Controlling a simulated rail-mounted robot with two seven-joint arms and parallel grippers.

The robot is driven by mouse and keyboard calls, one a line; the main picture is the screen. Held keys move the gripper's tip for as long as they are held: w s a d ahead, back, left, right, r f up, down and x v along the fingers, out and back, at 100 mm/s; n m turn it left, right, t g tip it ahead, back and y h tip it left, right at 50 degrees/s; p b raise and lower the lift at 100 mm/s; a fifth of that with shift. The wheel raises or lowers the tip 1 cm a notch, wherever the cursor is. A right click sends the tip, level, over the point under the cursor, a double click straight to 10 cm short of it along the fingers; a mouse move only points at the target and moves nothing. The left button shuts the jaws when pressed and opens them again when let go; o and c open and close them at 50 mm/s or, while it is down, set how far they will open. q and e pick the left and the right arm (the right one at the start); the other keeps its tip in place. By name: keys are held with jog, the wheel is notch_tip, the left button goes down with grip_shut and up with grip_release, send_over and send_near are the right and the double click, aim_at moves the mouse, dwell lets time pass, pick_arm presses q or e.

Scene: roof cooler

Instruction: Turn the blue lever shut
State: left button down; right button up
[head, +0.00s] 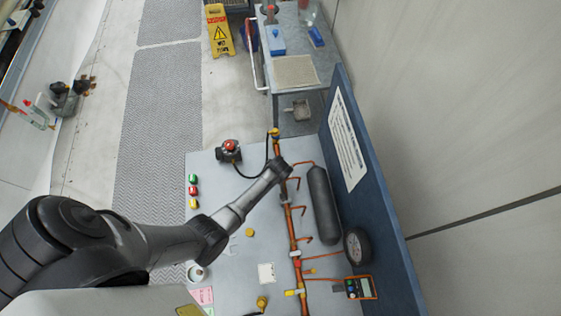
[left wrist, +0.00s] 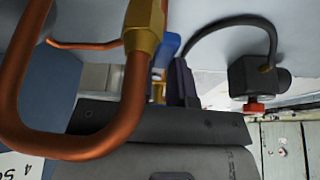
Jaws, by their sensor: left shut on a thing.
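My left gripper (head: 284,166) reaches over the panel to the upper part of the orange-copper pipe (head: 291,232). In the left wrist view, part of the blue lever (left wrist: 168,47) shows beside a brass fitting (left wrist: 146,38) on a copper pipe (left wrist: 128,105). The dark fingers of the left gripper (left wrist: 178,82) are shut at the blue lever, which is partly hidden behind them and the fitting. In the head view the lever is hidden under the gripper. How far the lever is turned cannot be told. My right gripper is not in view.
A black box with a red knob (head: 230,149) and hose sits to the left. Coloured buttons (head: 193,190) and an orange meter (head: 361,287) are nearby.

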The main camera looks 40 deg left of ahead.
pick_arm(q)
jog(key=shift+s+a+m+p, duration=0.25)
jog(key=shift+m+p, duration=0.15)
jog(key=shift+m, duration=0.5)
jog(key=c, duration=1)
grip_release()
jog(key=shift+c, duration=0.2)
jog(key=shift+d+r, duration=0.1)
jog(key=shift+r, duration=0.1)
jog(key=p+v, duration=0.1)
jog(key=v, duration=1.2)
jog(key=shift+s, duration=0.3)
jog(key=shift+r+t, duration=0.1)
jog(key=shift+t, duration=0.2)
jog(key=shift+c, duration=0.4)
